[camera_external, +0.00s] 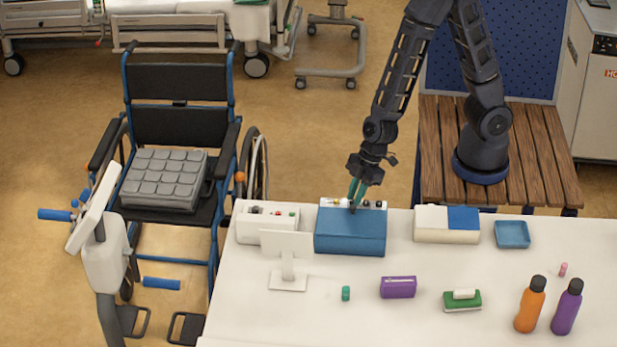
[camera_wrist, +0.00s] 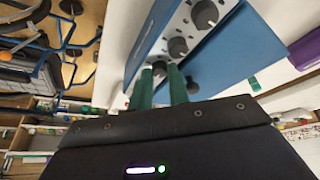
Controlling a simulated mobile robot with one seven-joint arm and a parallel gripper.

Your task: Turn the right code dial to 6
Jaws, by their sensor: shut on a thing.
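A blue box (camera_external: 350,236) with a pale panel along its far edge stands on the white table; it also shows in the wrist view (camera_wrist: 225,60). The panel carries a row of dark round dials. Two dials (camera_wrist: 205,14) (camera_wrist: 178,47) are clear of my fingers in the wrist view. My gripper (camera_external: 355,192) reaches down to the panel from behind the box. Its green fingers (camera_wrist: 161,80) are shut on a dark dial (camera_wrist: 160,68) at the near end of the visible row. The fingers partly hide this dial. Its number and pointer cannot be read.
A pale box with coloured buttons (camera_external: 267,220) and a white stand (camera_external: 288,262) are left of the blue box. A white-and-blue box (camera_external: 446,224) and blue tray (camera_external: 512,234) are right. A purple box (camera_external: 398,287) and bottles (camera_external: 530,304) are nearer the front.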

